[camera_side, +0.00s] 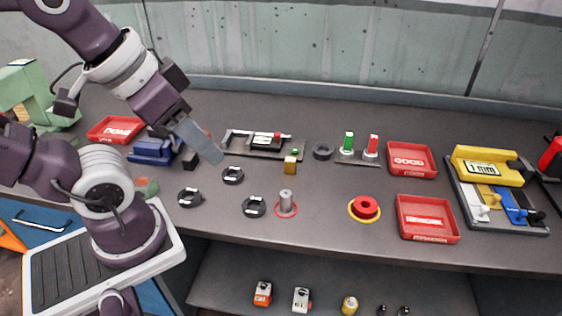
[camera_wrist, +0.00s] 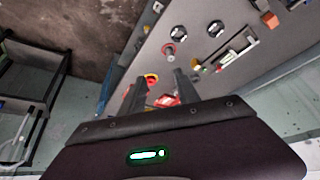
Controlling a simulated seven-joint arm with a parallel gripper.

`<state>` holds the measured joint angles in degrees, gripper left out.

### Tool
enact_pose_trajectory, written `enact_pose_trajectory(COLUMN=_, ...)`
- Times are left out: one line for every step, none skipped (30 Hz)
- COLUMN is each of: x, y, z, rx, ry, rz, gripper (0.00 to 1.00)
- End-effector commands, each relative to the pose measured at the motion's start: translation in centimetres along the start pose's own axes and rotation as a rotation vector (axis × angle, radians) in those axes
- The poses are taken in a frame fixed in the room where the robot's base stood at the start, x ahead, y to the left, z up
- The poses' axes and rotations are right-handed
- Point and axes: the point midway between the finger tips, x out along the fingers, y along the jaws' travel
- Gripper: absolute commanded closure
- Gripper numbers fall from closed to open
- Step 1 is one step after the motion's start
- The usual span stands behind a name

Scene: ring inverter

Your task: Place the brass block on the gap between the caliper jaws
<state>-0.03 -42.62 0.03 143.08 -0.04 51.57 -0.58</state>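The brass block (camera_side: 290,166) is a small golden cube on the grey bench, just in front of the right end of the caliper. The caliper (camera_side: 262,142) lies on a dark plate behind it, and it also shows in the wrist view (camera_wrist: 232,50). Its jaw gap is too small to make out clearly. My gripper (camera_side: 213,152) hangs above the bench, left of the caliper and apart from the block. In the wrist view my gripper (camera_wrist: 160,80) has its two fingers spread with nothing between them.
Black rings (camera_side: 232,175) lie in front of the caliper. A grey post (camera_side: 286,200) stands in a red circle, and a red part (camera_side: 365,207) sits on a yellow ring. Red GOOD (camera_side: 410,175) and REWORK (camera_side: 427,238) trays and a gauge-block rack (camera_side: 505,205) stand right.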

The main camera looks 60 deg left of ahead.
Motion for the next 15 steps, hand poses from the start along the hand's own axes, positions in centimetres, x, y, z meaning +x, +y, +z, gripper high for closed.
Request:
enact_pose_trajectory(x=0.1, y=-0.1, z=-0.7, rx=-0.047, ry=-0.013, rz=0.001, gripper=0.62)
enact_pose_trajectory(x=0.3, y=-0.2, z=-1.4, rx=-0.104, ry=-0.028, rz=0.000, gripper=0.62)
enact_pose_trajectory(x=0.8, y=-0.4, z=-2.9, rx=-0.213, ry=-0.055, rz=-0.002, gripper=0.62)
enact_pose_trajectory(x=1.4, y=-0.6, z=-4.2, rx=-0.320, ry=-0.079, rz=-0.007, gripper=0.62)
enact_pose_trajectory(x=2.2, y=-1.0, z=-5.8, rx=-0.444, ry=-0.106, rz=-0.015, gripper=0.62)
enact_pose_trajectory(x=3.7, y=-1.6, z=-7.9, rx=-0.624, ry=-0.143, rz=-0.035, gripper=0.62)
enact_pose_trajectory(x=5.0, y=-2.3, z=-9.5, rx=-0.763, ry=-0.169, rz=-0.055, gripper=0.62)
enact_pose_trajectory(x=6.5, y=-3.0, z=-10.9, rx=-0.902, ry=-0.191, rz=-0.079, gripper=0.62)
enact_pose_trajectory(x=8.8, y=-4.0, z=-12.5, rx=-1.084, ry=-0.219, rz=-0.118, gripper=0.62)
enact_pose_trajectory(x=10.7, y=-4.9, z=-13.6, rx=-1.220, ry=-0.237, rz=-0.153, gripper=0.62)
enact_pose_trajectory(x=12.7, y=-5.8, z=-14.5, rx=-1.353, ry=-0.252, rz=-0.190, gripper=0.62)
enact_pose_trajectory(x=15.4, y=-7.1, z=-15.4, rx=-1.523, ry=-0.265, rz=-0.245, gripper=0.62)
enact_pose_trajectory(x=17.4, y=-8.1, z=-15.8, rx=-1.642, ry=-0.271, rz=-0.287, gripper=0.62)
enact_pose_trajectory(x=19.4, y=-9.0, z=-16.1, rx=-1.752, ry=-0.274, rz=-0.329, gripper=0.62)
enact_pose_trajectory(x=21.9, y=-10.1, z=-16.1, rx=-1.886, ry=-0.273, rz=-0.383, gripper=0.62)
